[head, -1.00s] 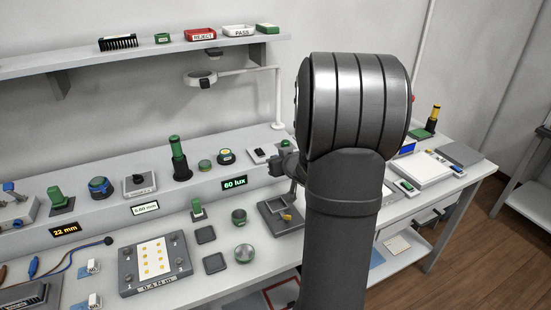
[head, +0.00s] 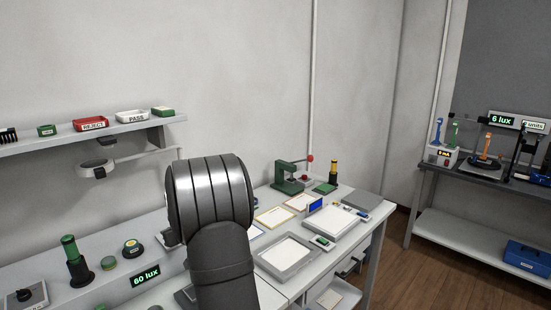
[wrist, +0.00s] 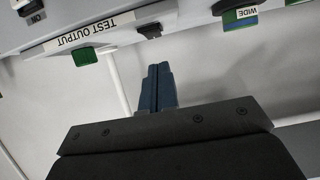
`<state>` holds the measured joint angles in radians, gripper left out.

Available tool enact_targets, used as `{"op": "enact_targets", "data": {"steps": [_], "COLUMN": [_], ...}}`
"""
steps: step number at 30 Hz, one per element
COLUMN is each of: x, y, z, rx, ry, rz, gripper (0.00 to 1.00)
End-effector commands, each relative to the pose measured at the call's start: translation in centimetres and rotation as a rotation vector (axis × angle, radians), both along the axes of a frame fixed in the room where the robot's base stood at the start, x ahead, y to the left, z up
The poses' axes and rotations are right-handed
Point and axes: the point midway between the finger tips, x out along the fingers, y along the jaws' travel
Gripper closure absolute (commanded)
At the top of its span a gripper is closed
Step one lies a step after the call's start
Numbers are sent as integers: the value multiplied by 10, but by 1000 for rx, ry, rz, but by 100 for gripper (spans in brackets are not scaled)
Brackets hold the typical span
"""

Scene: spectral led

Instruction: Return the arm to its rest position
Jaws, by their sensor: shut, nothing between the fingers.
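My arm (head: 210,205) stands in the lower middle of the head view, over the workbench (head: 345,197). It hides my gripper there. In the wrist view my gripper (wrist: 160,68) shows as two dark blue fingers pressed together, with nothing between them. The fingers point toward a pale surface and touch no object that I can make out. An upside-down "TEST OUTPUT" label (wrist: 90,33) and a green block (wrist: 84,56) show beyond them at the upper left.
A shelf (head: 125,128) with a REJECT tray (head: 91,124) and a PASS tray (head: 132,117) runs along the wall. A green press (head: 290,178) and a framed white panel (head: 287,254) are right of my arm. A second bench (head: 480,258) stands at far right.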

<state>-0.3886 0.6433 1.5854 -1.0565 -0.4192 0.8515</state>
Motion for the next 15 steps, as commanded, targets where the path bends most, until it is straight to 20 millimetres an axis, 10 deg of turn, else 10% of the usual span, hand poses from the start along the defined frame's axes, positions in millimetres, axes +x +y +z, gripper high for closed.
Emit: {"op": "enact_targets", "data": {"steps": [15], "x": [6], "y": [5], "z": [-41], "rx": [6], "ry": [-7], "rz": [0], "gripper": [100]}}
